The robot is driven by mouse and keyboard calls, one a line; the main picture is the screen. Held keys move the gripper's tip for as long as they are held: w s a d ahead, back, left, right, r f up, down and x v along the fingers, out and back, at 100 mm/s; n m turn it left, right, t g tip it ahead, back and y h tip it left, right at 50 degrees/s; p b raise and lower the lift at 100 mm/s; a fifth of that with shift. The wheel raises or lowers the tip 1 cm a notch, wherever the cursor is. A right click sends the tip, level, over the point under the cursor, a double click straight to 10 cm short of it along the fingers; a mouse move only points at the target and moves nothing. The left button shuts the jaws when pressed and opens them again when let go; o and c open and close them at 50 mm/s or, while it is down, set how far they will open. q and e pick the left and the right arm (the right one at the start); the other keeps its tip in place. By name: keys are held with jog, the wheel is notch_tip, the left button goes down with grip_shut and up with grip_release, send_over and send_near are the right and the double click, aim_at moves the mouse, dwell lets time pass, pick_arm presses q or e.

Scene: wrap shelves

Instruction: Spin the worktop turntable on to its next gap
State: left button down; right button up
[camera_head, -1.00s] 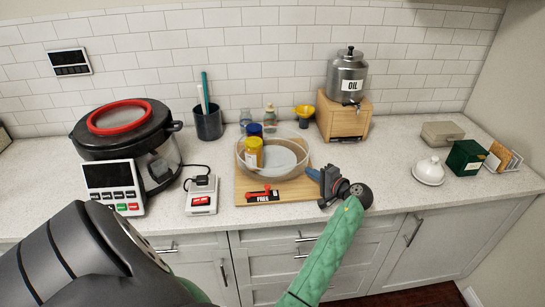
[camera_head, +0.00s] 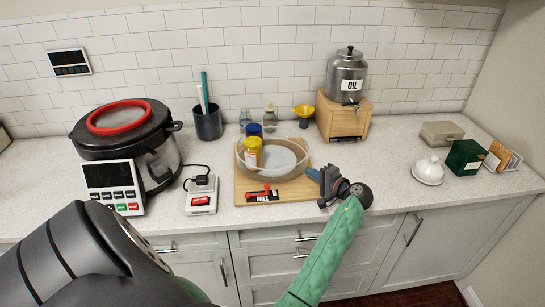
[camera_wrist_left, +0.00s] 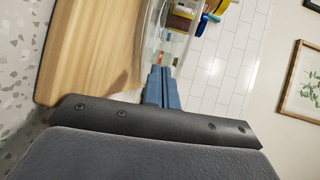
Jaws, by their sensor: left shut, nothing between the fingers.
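The turntable (camera_head: 296,172) is a clear round tray with a see-through wall on a wooden board (camera_head: 245,190). My left gripper (camera_head: 312,174) is shut and empty at the turntable's right side. In the left wrist view its blue fingers (camera_wrist_left: 162,75) are together close to the clear wall (camera_wrist_left: 172,45); I cannot tell if they touch it. My right gripper is not in view.
A cooker (camera_head: 125,135) and a red-switched power strip (camera_head: 201,195) stand to the left. An oil dispenser (camera_head: 347,75) on a wooden stand (camera_head: 345,118) and a yellow funnel (camera_head: 304,111) are behind. The counter right of my gripper is clear up to a white dish (camera_head: 428,171).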

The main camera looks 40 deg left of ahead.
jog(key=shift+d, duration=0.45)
pick_arm(q)
jog(key=shift+a, duration=0.3)
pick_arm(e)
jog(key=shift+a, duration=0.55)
pick_arm(q)
jog(key=shift+a, duration=0.25)
jog(key=shift+a, duration=0.2)
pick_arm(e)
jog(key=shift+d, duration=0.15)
pick_arm(q)
jog(key=shift+a, duration=0.15)
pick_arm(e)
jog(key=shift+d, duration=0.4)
pick_arm(q)
jog(key=shift+s, duration=0.1)
jog(key=shift+s+p, duration=0.3)
jog(key=shift+s, duration=0.5)
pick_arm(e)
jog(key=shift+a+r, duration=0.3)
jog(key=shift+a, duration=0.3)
